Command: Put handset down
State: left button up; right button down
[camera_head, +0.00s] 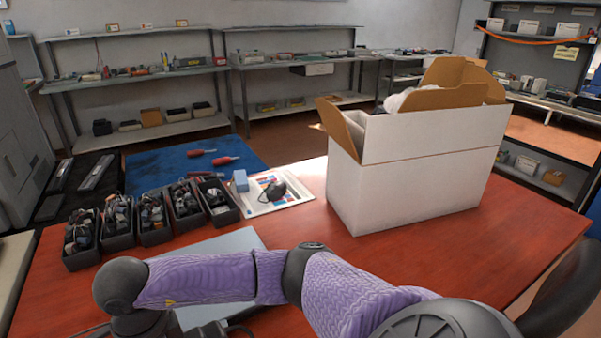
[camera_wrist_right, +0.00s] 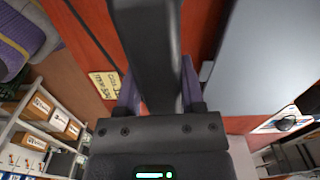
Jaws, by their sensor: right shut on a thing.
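A long black thing, likely the handset (camera_wrist_right: 150,40), fills the upper middle of the right wrist view. My right gripper (camera_wrist_right: 158,92) is shut on it, with one purple-grey finger on each side. The far end of the handset runs out of the picture, so I cannot tell whether it touches the table. In the head view my right arm crosses the front of the red table (camera_head: 300,222), and its gripper is hidden at the bottom edge. My left gripper is in neither view.
A grey-blue flat panel (camera_head: 232,242) lies beside my right forearm. Several black bins (camera_head: 158,236) of parts stand at left. A white tray (camera_head: 296,201) holds a dark mouse-like thing (camera_head: 273,190). A large open white box (camera_head: 415,180) stands at right.

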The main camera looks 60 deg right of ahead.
jog(key=shift+d+f+m, duration=0.1)
jog(key=shift+f+m, duration=0.05)
jog(key=shift+m, duration=0.55)
notch_tip(320, 180, down, 10)
jog(key=b, duration=0.4)
jog(key=shift+f, duration=0.2)
jog(key=shift+r, duration=0.15)
